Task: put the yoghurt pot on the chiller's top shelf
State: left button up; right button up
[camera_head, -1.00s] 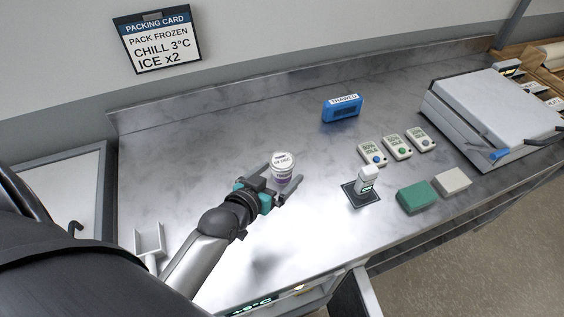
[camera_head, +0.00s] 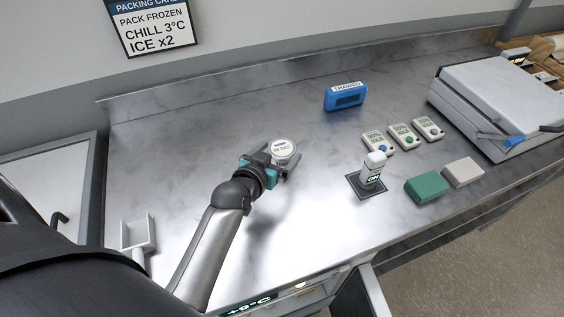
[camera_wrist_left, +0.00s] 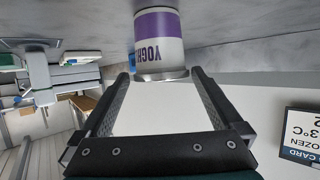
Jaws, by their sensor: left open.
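The yoghurt pot (camera_head: 283,150), white-lidded with a purple band, stands on the steel counter. In the left wrist view the pot (camera_wrist_left: 160,42) shows its "YOGH" label, upside down, just beyond and between the fingertips. My left gripper (camera_head: 283,163) is open, with its fingers reaching to either side of the pot; I cannot tell whether they touch it. It also shows in the left wrist view (camera_wrist_left: 162,78). The chiller is partly in view below the counter's front edge, with a lit temperature display (camera_head: 248,304); its top shelf is hidden. My right gripper is not in view.
A blue "THAWED" block (camera_head: 345,97) lies at the back. A green block (camera_head: 427,187) and a pale block (camera_head: 463,172) lie right. A white box (camera_head: 497,100) stands far right.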

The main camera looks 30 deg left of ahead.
aim_at(286, 144)
pick_arm(q)
jog(key=shift+b+x, duration=2.7)
jog(key=shift+x, duration=0.3)
jog(key=shift+a+r, duration=0.1)
jog(key=shift+r, duration=0.1)
jog(key=c, duration=1.3)
